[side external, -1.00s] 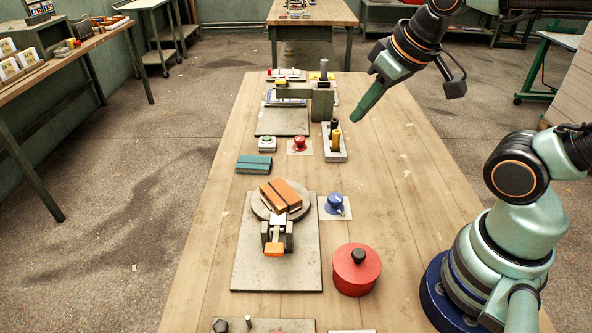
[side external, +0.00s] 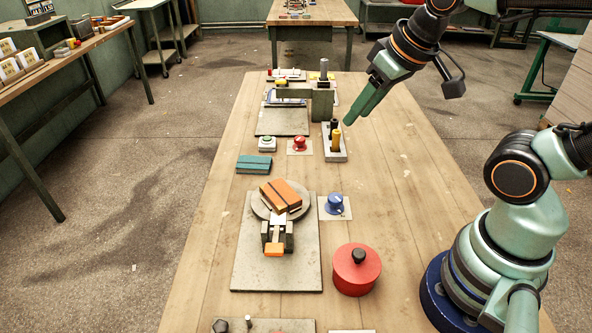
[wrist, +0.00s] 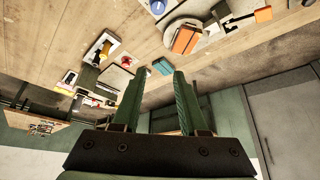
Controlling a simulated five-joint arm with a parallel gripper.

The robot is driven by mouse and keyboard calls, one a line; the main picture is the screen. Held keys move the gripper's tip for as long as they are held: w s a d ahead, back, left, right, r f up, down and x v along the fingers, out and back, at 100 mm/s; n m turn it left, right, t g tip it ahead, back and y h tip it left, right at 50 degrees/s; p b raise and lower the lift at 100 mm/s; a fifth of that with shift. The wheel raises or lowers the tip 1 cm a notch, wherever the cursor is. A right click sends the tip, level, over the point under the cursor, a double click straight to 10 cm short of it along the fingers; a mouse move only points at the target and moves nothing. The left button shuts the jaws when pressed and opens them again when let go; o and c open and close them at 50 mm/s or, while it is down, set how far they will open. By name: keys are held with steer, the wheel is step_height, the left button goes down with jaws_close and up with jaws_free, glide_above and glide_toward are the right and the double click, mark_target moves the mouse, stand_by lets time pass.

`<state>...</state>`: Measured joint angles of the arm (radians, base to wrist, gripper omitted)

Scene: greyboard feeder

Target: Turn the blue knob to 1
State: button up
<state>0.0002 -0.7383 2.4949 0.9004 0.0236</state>
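The blue knob (side external: 334,204) sits on a small pale plate (side external: 346,215), right of the round turntable in the side view. Its scale marks and pointer setting are too small to read. It also shows at the top of the wrist view (wrist: 158,6). My gripper (side external: 380,113) is high above the far right part of the table, well away from the knob. In the wrist view my gripper (wrist: 160,76) has its two green fingers apart with nothing between them.
A turntable (side external: 258,208) with an orange-brown block stands left of the knob. A red lidded pot (side external: 355,278) stands in front. A red knob (side external: 299,144), a teal block (side external: 254,164) and a holder with upright pegs (side external: 336,152) lie farther back.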

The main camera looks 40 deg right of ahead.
steer(key=shift+o, duration=1.4)
steer(key=shift+w+f+m, duration=0.2)
steer(key=shift+f+m, duration=0.1)
steer(key=shift+m, duration=0.3)
steer(key=m+g, duration=0.6)
steer(key=m, duration=1)
glide_above(336, 197)
step_height(336, 197, down, 10)
step_height(336, 197, down, 12)
steer(key=shift+w, duration=0.1)
jaws_close()
